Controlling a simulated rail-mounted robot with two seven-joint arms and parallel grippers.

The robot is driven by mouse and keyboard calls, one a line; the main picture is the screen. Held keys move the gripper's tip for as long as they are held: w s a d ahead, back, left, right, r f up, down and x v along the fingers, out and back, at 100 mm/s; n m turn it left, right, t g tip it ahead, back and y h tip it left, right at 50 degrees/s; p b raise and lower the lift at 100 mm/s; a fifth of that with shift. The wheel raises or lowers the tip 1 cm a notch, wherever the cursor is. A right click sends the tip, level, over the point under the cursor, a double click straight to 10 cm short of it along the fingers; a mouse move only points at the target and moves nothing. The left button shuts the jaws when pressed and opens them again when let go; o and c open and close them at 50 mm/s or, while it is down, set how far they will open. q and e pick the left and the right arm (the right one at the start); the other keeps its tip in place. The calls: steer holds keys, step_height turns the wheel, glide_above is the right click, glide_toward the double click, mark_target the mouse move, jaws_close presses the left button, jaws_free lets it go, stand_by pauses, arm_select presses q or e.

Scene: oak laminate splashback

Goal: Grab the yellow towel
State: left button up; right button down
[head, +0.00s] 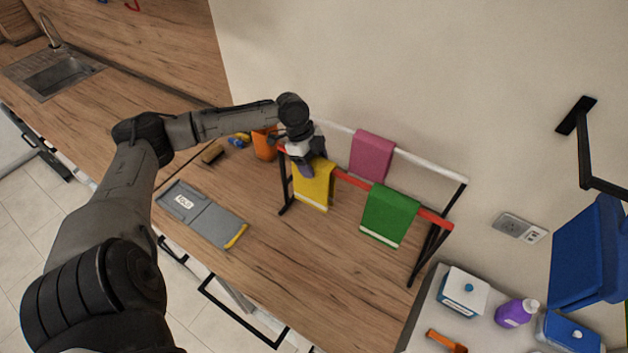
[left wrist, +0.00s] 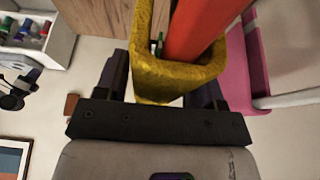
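The yellow towel (head: 313,189) hangs folded over the red front bar of a drying rack, at the bar's left end. My left gripper (head: 306,168) is at the towel's top left part, reaching in from behind and above. In the left wrist view the towel (left wrist: 165,82) shows as a loop around the red bar. The left gripper's two dark fingers (left wrist: 175,75) stand wide apart, one on each side of the towel. They look open; firm contact cannot be made out. My right gripper is not in view.
The drying rack's red bar (head: 352,180) also carries a green towel (head: 389,216). A pink towel (head: 371,156) hangs on the white rear bar. An orange container (head: 264,144) stands close left of the gripper. A grey dustpan-like item (head: 202,214) lies on the counter.

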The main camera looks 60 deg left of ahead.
arm_select(q)
steer(key=c, duration=0.9)
steer(key=shift+c, duration=0.2)
